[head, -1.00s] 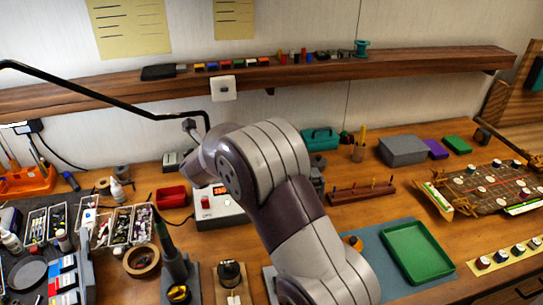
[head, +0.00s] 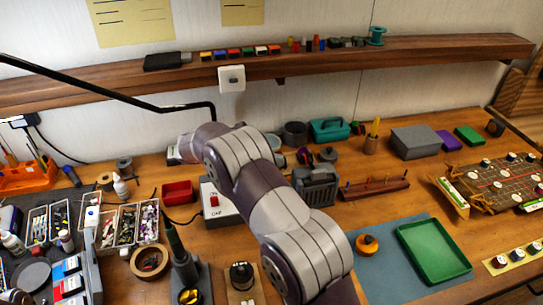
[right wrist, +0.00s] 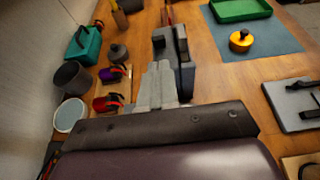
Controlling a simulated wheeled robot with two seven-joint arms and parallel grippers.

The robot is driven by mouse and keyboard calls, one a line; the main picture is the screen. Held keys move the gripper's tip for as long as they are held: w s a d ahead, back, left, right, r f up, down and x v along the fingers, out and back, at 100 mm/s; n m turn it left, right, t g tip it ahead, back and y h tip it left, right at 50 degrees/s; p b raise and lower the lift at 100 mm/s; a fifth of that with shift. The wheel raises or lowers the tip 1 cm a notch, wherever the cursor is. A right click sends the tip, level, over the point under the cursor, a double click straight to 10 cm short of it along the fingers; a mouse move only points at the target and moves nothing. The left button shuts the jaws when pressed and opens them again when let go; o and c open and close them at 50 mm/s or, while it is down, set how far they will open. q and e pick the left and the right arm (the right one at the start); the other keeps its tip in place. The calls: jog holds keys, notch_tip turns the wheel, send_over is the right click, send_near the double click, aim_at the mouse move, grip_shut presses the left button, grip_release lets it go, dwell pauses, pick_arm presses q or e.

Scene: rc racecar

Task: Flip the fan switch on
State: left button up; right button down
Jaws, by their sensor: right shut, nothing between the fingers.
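A grey vented box with a handle, which looks like the fan (head: 316,186), stands on the bench right of my right forearm. It also shows in the right wrist view (right wrist: 184,50); no switch on it can be made out. A small white wall plate (head: 231,78) with a dark mark sits at the shelf's front; I cannot tell whether it is a switch. My right gripper (right wrist: 160,66) is shut and empty, in front of the vented box in the right wrist view; contact cannot be told. In the head view my arm hides it. My left gripper is not in view.
A white box with a red button (head: 215,200) stands left of my arm, partly hidden. A teal toolbox (head: 329,129) and small pots stand behind the vented box. A soldering iron stand (head: 185,270), green tray (head: 434,250) and orange round item (head: 367,245) lie nearer.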

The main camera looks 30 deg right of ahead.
aim_at(295, 171)
jog(key=p+x, duration=0.1)
jog(key=x, duration=0.5)
jog(key=shift+d+f, duration=0.15)
jog(key=shift+d, duration=0.15)
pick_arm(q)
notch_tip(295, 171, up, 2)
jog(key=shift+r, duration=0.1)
